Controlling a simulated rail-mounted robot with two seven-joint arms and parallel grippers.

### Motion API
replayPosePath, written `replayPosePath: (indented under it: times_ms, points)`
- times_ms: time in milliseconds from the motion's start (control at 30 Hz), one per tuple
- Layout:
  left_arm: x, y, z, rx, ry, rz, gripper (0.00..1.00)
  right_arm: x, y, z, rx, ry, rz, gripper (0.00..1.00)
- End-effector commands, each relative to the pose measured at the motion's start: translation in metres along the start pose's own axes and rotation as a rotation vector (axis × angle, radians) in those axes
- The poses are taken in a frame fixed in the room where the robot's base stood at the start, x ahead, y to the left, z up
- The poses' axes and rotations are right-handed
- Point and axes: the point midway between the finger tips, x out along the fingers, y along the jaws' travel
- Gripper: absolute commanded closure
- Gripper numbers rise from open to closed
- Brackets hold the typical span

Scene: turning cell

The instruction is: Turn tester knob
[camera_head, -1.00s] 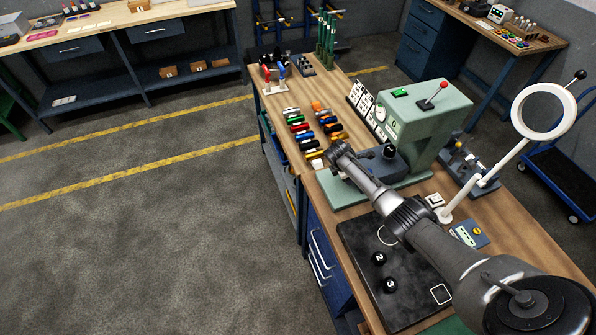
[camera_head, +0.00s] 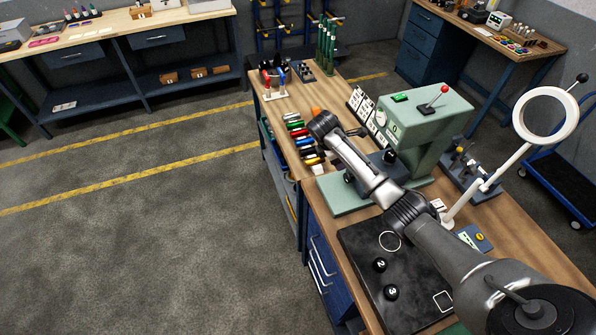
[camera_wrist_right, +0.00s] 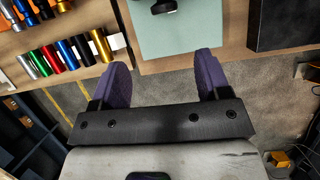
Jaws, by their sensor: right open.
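The tester, a pale green machine (camera_head: 428,120) with a red-balled lever (camera_head: 440,93), stands on a flat green base (camera_head: 343,198) on the right bench. Dark rounded parts (camera_head: 390,157) show low on it; I cannot tell which is the knob. My right arm reaches across its front, hiding part of the base. In the right wrist view my right gripper (camera_wrist_right: 164,75) is open and empty, its purple fingers wide apart. Beyond them are the green plate (camera_wrist_right: 182,35) and a dark round part (camera_wrist_right: 163,6), apart from the fingers. My left gripper is not in view.
Several coloured cylinders (camera_wrist_right: 67,50) lie left of the green plate. A black mat (camera_head: 375,270) with numbered black balls lies nearer on the bench. A white ring magnifier (camera_head: 545,115) stands right of the tester. The floor to the left is clear.

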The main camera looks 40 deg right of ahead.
Motion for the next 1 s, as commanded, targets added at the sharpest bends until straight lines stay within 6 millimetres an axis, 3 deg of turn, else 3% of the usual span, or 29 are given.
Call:
replayPosePath:
  times_ms: [167,467,733,1000]
  points:
    - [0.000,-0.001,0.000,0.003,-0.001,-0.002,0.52,-0.013,0.007,-0.006,0.212,0.020,0.075,0.30]
    - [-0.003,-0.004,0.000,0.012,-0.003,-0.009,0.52,-0.058,0.012,-0.031,0.528,0.133,0.255,0.30]
    - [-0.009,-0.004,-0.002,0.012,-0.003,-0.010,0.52,-0.098,-0.004,-0.060,0.706,0.284,0.377,0.30]
    - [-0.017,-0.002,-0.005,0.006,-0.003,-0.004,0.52,-0.124,-0.036,-0.088,0.799,0.427,0.432,0.30]
